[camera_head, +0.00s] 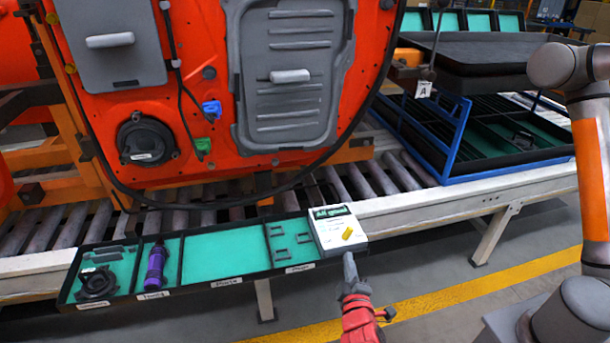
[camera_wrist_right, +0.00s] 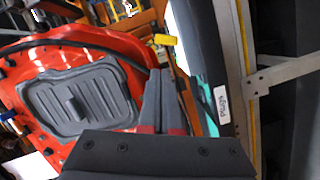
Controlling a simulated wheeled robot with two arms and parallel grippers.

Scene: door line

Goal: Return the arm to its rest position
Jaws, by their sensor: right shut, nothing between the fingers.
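My right gripper (camera_head: 349,262) points up from the bottom of the head view, its grey fingers together and empty. Its tips are just below the lower edge of a white box or card (camera_head: 332,238) with a green top band and a yellow picture. I cannot tell whether they touch it. In the wrist view the shut fingers (camera_wrist_right: 158,80) show close up, with the orange door behind them. My left gripper is not in view.
A black tray with teal compartments (camera_head: 220,258) lies along the conveyor's near edge, holding a purple tool (camera_head: 156,267) and a round black part (camera_head: 97,284). The orange door (camera_head: 210,100) stands behind. A blue-framed rack (camera_head: 455,145) is at right.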

